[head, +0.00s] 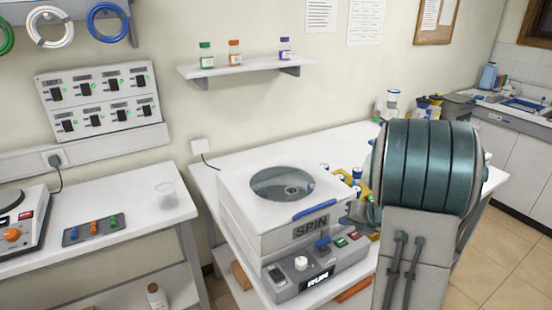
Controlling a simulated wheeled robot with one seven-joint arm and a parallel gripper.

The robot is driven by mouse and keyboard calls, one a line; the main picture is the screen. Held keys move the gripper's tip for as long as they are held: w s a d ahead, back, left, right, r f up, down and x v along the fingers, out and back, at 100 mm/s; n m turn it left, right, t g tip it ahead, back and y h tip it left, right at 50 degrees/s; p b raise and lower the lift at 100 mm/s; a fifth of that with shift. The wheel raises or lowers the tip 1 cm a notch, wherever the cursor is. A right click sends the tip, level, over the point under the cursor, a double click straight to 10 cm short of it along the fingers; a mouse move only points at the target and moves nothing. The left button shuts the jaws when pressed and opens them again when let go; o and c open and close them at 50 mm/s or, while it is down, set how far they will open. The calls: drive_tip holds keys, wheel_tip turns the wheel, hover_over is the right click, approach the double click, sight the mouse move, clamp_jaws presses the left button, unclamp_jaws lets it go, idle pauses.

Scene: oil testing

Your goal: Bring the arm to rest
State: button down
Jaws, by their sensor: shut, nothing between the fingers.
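My arm stands large in the right foreground, with a ribbed teal joint and a grey link. A dark grey part of my gripper (352,216) shows at the left of the teal joint, close to the right front of the white spin machine. It is shut and holds nothing. Most of the gripper is hidden behind my arm. I cannot tell whether it touches the machine.
The spin machine (254,222) has its lid down, with a blue handle and a control panel (315,268). Small bottles and a yellow rack (347,178) stand behind my arm. Floor (510,245) is clear at right.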

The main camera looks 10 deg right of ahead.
drive_tip(key=s+a+r+n+g+y, duration=0.1)
drive_tip(key=s+a+r+n+g, duration=0.15)
drive_tip(key=s+a+n, duration=0.6)
drive_tip(key=s+a+r+n+g, duration=0.2)
drive_tip(key=s+a+r+n, duration=0.3)
drive_tip(key=n, duration=0.6)
drive_tip(key=s+a+n+h, duration=0.1)
drive_tip(key=s+n, duration=0.4)
drive_tip(key=n, duration=0.5)
drive_tip(key=s+a+n+h, duration=0.1)
drive_tip(key=s+n+h, duration=0.3)
drive_tip(key=n, duration=0.6)
drive_tip(key=shift+s+a+r, duration=0.3)
drive_tip(key=shift+s+r, duration=0.15)
drive_tip(key=shift+s, duration=0.7)
drive_tip(key=shift+g, duration=0.25)
idle(2.6)
